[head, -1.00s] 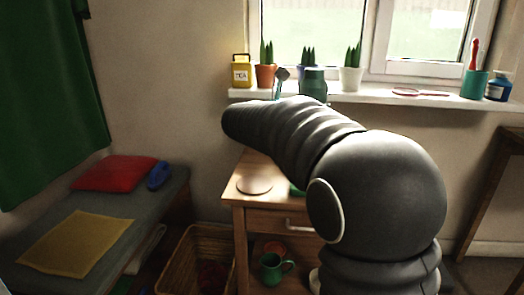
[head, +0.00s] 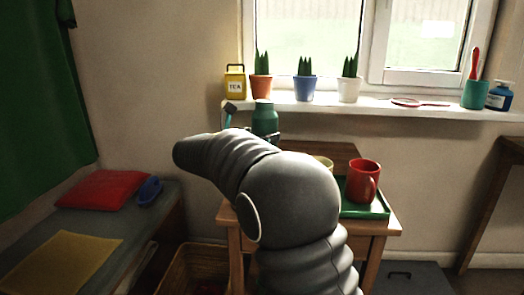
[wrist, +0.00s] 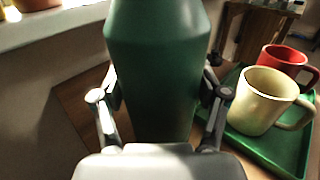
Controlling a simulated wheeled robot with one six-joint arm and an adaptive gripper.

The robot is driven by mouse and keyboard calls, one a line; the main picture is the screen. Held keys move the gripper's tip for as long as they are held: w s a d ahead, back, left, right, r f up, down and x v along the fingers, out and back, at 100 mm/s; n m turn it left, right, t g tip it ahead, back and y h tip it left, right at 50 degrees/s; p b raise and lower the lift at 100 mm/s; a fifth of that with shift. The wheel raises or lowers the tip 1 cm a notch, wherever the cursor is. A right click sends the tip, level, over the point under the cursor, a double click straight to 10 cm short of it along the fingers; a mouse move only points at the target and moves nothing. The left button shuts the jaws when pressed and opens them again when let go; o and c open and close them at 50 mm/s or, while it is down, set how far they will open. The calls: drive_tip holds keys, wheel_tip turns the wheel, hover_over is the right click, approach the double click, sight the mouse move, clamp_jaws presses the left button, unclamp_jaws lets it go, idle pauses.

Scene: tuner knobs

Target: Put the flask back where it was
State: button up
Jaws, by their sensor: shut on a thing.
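The green flask (head: 265,117) is upright in front of the windowsill, beyond my arm in the head view. In the wrist view the flask (wrist: 157,75) fills the middle, between the two fingers of my gripper (wrist: 160,105). My gripper is shut on the flask. The gripper itself is mostly hidden behind my arm in the head view. The wrist view shows the small wooden table below and behind the flask; whether the flask's base touches it is hidden.
A green tray (head: 374,211) on the wooden table (head: 390,227) bears a red mug (head: 362,181) and a cream mug (wrist: 257,101).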

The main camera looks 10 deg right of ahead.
drive_tip(key=shift+w+a+f, duration=0.1)
drive_tip(key=shift+a+f, duration=0.15)
drive_tip(key=shift+a, duration=0.1)
drive_tip(key=shift+f+b, duration=0.4)
drive_tip(key=shift+f, duration=1.5)
drive_tip(key=o, duration=1.7)
drive_tip(key=shift+f, duration=0.15)
